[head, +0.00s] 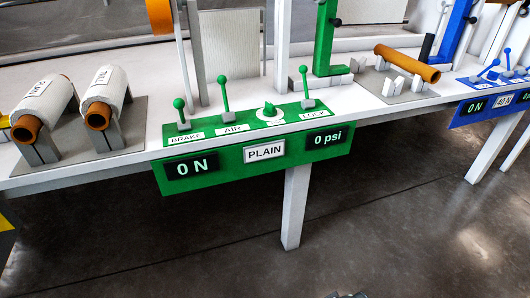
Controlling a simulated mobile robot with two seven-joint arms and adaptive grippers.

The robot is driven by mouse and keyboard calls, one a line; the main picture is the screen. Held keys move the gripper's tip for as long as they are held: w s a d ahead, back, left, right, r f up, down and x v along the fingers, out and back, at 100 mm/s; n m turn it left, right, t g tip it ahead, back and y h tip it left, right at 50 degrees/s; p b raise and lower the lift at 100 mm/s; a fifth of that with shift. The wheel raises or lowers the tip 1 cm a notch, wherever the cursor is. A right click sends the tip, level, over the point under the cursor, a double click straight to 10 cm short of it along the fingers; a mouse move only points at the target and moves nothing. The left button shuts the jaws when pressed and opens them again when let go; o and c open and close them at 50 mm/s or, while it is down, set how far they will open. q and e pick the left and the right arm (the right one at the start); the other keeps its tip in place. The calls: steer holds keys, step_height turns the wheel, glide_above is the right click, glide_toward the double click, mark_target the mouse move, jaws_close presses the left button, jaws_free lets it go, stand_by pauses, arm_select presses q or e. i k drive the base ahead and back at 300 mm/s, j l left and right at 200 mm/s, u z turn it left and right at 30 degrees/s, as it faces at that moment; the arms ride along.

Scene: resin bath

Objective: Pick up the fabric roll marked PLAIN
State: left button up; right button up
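Two white fabric rolls on orange-brown cores rest side by side on grey cradles at the left of the table. The left roll (50,101) and the right roll (112,88) each carry a small white label. The labels are tilted and too small for me to tell which one reads PLAIN. A plate reading PLAIN (264,152) is on the front of the green control panel (230,168), right of the rolls. Neither of my grippers can be made out. A small grey piece shows at the bottom edge, too cut off to identify.
The green panel has several upright levers and displays reading 0 N and 0 psi. A bare orange-brown core (407,63) lies on grey supports farther right. A blue panel (488,106) is at the far right. The floor (200,245) before the table is clear.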

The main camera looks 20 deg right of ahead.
mark_target(44, 104)
steer(key=i+j, duration=1.2)
steer(key=j, duration=0.1)
